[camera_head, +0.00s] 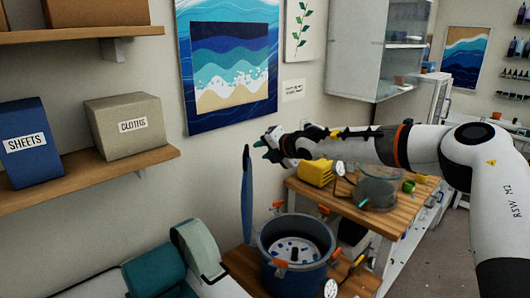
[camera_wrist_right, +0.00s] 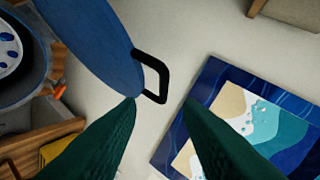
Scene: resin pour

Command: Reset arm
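My right gripper (camera_head: 265,149) is raised near the wall, above and beyond the blue pot (camera_head: 292,270). The blue lid (camera_head: 247,200) stands upright, nearly edge-on, at the pot's back left rim. In the right wrist view the lid (camera_wrist_right: 95,40) shows its black handle (camera_wrist_right: 162,82) just beyond the fingertips; I cannot tell whether they touch. My left gripper is in neither view.
The pot stands on a wooden bench (camera_head: 246,268). A yellow box (camera_head: 316,172) and a clear round vessel (camera_head: 377,187) stand on the bench behind. Wall shelves (camera_head: 90,181) with boxes are at left. A wave painting (camera_head: 230,110) hangs behind the gripper. Green machinery (camera_head: 156,270) sits at lower left.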

